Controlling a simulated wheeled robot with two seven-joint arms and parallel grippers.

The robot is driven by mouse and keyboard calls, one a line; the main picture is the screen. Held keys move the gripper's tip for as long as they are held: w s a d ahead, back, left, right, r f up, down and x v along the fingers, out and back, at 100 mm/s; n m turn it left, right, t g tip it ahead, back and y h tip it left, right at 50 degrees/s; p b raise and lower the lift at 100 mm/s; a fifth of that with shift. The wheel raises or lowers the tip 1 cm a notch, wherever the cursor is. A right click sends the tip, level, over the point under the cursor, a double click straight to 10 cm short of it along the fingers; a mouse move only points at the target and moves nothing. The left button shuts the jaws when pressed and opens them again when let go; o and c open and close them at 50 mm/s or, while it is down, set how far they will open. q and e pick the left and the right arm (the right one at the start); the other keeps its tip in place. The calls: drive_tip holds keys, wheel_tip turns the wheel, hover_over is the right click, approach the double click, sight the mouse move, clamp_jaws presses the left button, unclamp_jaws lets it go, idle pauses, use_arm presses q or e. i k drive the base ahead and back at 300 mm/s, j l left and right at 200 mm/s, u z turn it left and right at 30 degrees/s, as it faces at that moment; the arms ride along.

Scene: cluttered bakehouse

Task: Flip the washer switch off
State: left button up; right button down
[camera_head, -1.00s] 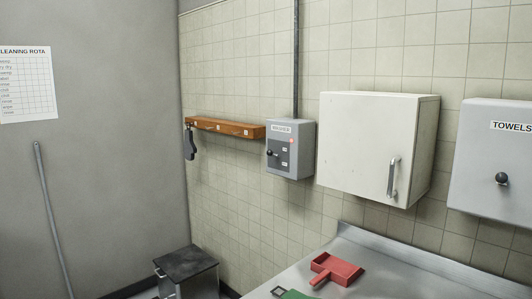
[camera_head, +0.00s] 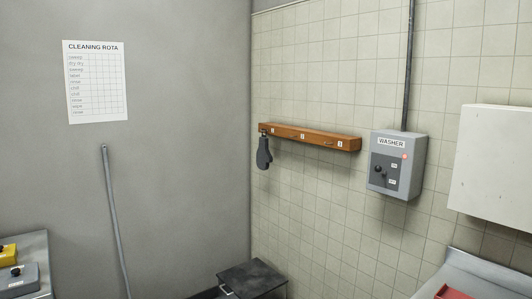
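The washer switch is a grey box (camera_head: 412,165) labelled WASHER, fixed to the tiled wall at the right of the head view. Its dark front panel carries a black knob lever (camera_head: 377,169) on the left side, a small red-orange light at the top right, and two small white labels on the right, one above the other. The lever knob sits near the upper label's height; the label text is too small to read surely. A dark conduit (camera_head: 409,65) runs up from the box. Neither of my grippers is in view.
A white cabinet (camera_head: 497,160) is at the right, above a metal counter (camera_head: 478,268) with a red item. A black-topped bin (camera_head: 252,277) stands below. A pole (camera_head: 115,220) leans on the left wall.

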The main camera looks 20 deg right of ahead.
sight(378, 168)
drive_tip(key=i+j, duration=0.2)
drive_tip(key=i, duration=0.2)
drive_tip(key=i+j+z, duration=0.1)
drive_tip(key=i, duration=0.35)
drive_tip(key=i+j, duration=0.35)
drive_tip(key=i+l+z, duration=0.1)
drive_tip(key=z, duration=0.3)
drive_tip(key=i+z, duration=0.5)
drive_tip(key=z, duration=0.3)
drive_tip(key=i+z, duration=0.2)
drive_tip(key=z, duration=0.2)
drive_tip(key=i+l+z, duration=0.1)
drive_tip(key=i+z, duration=0.25)
drive_tip(key=i, duration=0.3)
drive_tip(key=i+j+z, duration=0.1)
drive_tip(key=i+z, duration=0.3)
drive_tip(key=i, duration=0.25)
